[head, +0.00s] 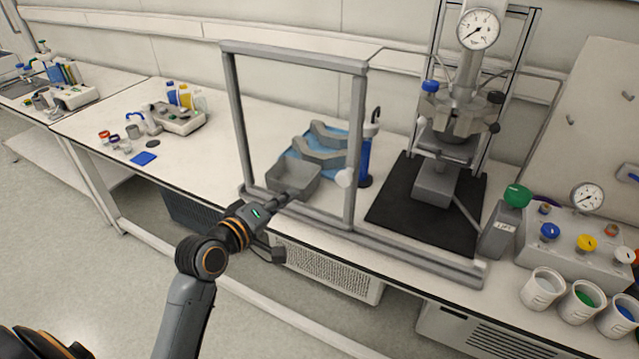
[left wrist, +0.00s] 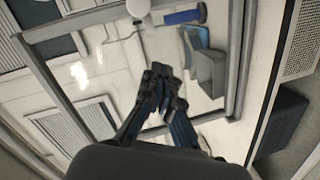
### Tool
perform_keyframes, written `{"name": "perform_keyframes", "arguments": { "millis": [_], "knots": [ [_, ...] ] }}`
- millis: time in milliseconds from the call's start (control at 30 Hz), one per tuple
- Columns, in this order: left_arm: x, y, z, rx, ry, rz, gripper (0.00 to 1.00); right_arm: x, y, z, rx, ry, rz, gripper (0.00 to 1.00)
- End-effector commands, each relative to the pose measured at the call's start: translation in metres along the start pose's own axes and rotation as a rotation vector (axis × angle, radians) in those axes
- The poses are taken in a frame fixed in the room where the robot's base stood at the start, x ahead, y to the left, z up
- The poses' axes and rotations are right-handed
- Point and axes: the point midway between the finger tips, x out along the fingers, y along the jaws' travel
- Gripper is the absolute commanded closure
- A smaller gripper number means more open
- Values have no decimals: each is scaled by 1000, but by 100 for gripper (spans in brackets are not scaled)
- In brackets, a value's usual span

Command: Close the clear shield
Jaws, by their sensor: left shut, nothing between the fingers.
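The clear shield (head: 295,57) is an upright grey frame with a see-through pane at the front of the bench. It stands left of the pressure reactor (head: 457,118), whose front is uncovered. A round white knob (head: 344,178) sits on its right post. The frame and knob (left wrist: 138,7) also show in the left wrist view. My left gripper (head: 283,201) is shut and empty, near the lower left part of the shield and left of the knob. I cannot tell whether its fingertips touch the pane. My right gripper is out of view.
A grey rail (head: 420,262) runs along the front edge to the right, clear past the reactor's black mat (head: 390,215). Grey trays (head: 293,180) and a blue bottle (head: 365,160) stand behind the shield. A control box (head: 570,248) and several cups stand at right.

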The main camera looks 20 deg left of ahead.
Motion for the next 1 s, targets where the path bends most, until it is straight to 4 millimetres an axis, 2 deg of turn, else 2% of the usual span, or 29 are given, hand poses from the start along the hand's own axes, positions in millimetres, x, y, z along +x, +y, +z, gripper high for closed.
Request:
{"name": "perform_keyframes", "arguments": {
  "millis": [33,100,267,367,767,900,1000],
  "knots": [
    [-8,18,-7,-6,10,33,100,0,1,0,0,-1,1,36],
    [-15,34,-12,-16,15,62,100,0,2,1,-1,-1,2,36],
    [-13,45,-16,-23,18,81,100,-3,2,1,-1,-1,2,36],
    [1,47,-17,-26,19,82,100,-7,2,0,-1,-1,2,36],
    [82,53,-18,-22,18,80,100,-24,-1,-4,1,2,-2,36],
    [86,53,5,-24,15,78,100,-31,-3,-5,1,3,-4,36],
    [89,52,15,-22,17,78,100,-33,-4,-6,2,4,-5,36]
  ]
}}
